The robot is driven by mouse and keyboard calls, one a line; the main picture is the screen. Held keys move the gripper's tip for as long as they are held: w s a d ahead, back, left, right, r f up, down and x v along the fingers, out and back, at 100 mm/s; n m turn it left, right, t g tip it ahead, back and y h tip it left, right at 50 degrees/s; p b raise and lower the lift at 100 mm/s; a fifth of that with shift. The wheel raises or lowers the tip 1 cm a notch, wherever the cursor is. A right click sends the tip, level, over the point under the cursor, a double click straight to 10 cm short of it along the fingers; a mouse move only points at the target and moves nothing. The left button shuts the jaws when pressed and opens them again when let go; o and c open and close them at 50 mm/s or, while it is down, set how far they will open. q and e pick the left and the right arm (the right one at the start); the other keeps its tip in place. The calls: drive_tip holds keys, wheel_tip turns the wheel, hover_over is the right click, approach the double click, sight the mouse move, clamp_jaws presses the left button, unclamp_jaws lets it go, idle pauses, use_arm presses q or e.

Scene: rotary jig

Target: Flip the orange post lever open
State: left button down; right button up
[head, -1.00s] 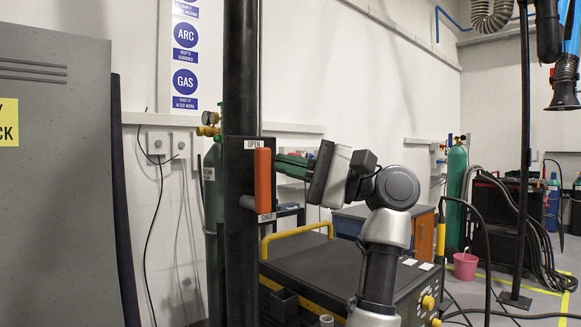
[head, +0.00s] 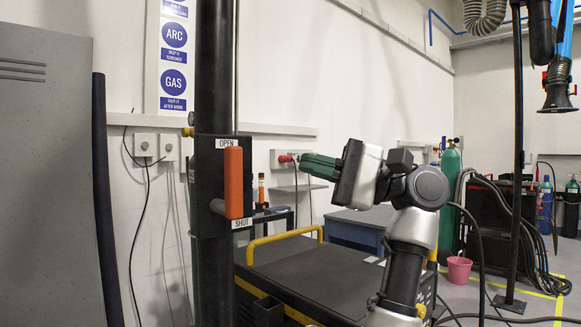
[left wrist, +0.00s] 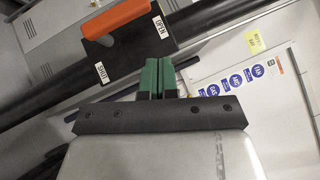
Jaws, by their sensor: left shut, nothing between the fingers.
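The orange lever (head: 233,183) stands upright on a black plate on the dark post (head: 212,270) in the head view. A label OPEN is above it and a label SHUT is at its lower end. The lever (left wrist: 115,20) also shows at the top of the left wrist view, beside the post. My left gripper (head: 302,163) is to the right of the lever, pointing left, with a clear gap between them. Its green fingers (left wrist: 158,72) are together with nothing between them. My right gripper is in neither view.
A dark cart (head: 330,262) with a yellow handle stands below my left arm. A grey cabinet (head: 45,200) is at the left. A wall fitting with a red part (head: 284,158) is behind my fingertips. A pink bucket (head: 459,270) stands farther right.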

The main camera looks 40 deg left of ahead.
use_arm(q)
drive_tip(key=w+d, duration=0.3)
drive_tip(key=d, duration=0.1)
drive_tip(key=shift+w, duration=0.3)
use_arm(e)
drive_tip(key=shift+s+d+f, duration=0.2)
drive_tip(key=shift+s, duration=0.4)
